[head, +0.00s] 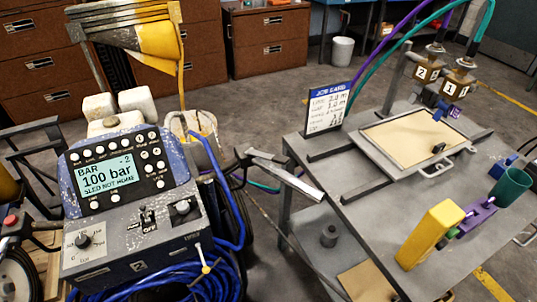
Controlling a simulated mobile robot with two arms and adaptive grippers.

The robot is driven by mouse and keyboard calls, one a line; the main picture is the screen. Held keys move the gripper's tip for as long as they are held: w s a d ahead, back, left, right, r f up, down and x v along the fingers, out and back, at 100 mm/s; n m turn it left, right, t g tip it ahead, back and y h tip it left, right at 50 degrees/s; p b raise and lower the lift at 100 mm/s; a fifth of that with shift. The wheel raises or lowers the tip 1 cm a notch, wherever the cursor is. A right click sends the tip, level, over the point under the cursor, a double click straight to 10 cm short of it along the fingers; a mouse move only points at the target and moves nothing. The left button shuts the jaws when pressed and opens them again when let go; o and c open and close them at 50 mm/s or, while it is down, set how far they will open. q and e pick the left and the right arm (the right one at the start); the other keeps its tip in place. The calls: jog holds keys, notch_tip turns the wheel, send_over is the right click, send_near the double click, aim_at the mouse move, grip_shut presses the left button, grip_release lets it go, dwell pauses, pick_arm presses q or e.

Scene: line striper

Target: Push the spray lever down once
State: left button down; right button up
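The line striper (135,220) stands at the left, with a grey control box and a screen (104,178) that reads "BAR -2", "100 bar" and "SLED NOT HOME". A thin lever with a pale yellow knob (206,268) sticks out at the lower right of the control box. A grey metal handle-like bar (288,175) reaches from the striper's right side towards the table. No label shows which of these is the spray lever. Neither of my grippers is in view.
A grey table (385,200) at the right bears a framed tan board (412,138), a job card (328,108), a yellow block (429,236), a purple part (474,219) and a green cup (511,186). Blue hose (190,284) lies coiled below the control box. Brown cabinets stand behind.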

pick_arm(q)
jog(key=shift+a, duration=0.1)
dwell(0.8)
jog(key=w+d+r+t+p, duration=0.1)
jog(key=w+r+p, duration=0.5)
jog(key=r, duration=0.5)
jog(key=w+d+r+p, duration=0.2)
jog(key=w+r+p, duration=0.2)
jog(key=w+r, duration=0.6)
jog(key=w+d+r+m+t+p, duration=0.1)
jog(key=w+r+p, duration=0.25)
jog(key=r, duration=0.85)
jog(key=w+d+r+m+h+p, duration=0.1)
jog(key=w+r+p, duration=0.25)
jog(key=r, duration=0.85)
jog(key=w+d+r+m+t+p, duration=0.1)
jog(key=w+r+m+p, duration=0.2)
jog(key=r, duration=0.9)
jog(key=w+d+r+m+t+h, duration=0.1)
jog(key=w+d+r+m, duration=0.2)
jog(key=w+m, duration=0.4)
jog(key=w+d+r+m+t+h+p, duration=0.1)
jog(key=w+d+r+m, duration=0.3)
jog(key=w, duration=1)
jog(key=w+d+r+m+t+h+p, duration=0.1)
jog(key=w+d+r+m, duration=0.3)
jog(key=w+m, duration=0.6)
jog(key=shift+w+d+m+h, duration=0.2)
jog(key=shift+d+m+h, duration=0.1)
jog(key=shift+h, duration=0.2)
